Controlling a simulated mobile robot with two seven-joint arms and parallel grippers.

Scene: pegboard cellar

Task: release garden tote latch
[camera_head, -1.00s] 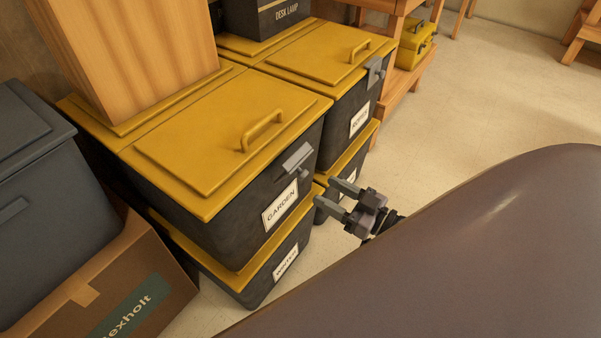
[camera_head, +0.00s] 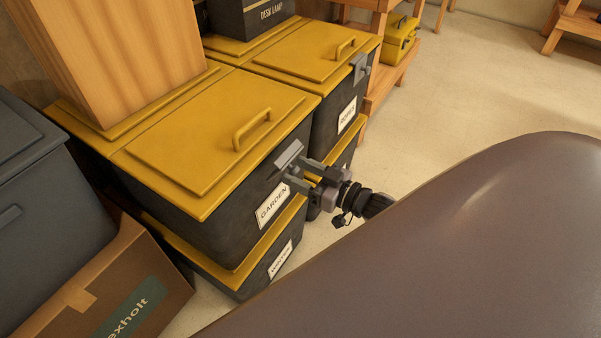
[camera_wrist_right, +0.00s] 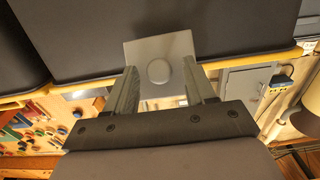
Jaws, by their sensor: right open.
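The garden tote (camera_head: 180,212) is a dark bin with a yellow lid (camera_head: 190,140) and a GARDEN label (camera_head: 272,205), stacked on another tote. Its grey latch (camera_head: 289,154) is on the front, under the lid edge. In the right wrist view the latch (camera_wrist_right: 160,58) is a grey plate with a round knob. My right gripper (camera_head: 291,172) is open at the latch, fingers pointing at the tote front. In the wrist view the fingers stand on either side of the plate's lower part; I cannot tell whether they touch it. My left gripper is not in view.
A tall wooden box (camera_head: 115,55) stands on the back of the garden lid. The lower tote (camera_head: 213,274) is labelled WINTER. Another latched tote (camera_head: 330,112) stands behind. A cardboard box (camera_head: 95,285) and a grey bin (camera_head: 25,190) are at left. Floor at right (camera_head: 480,90) is clear.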

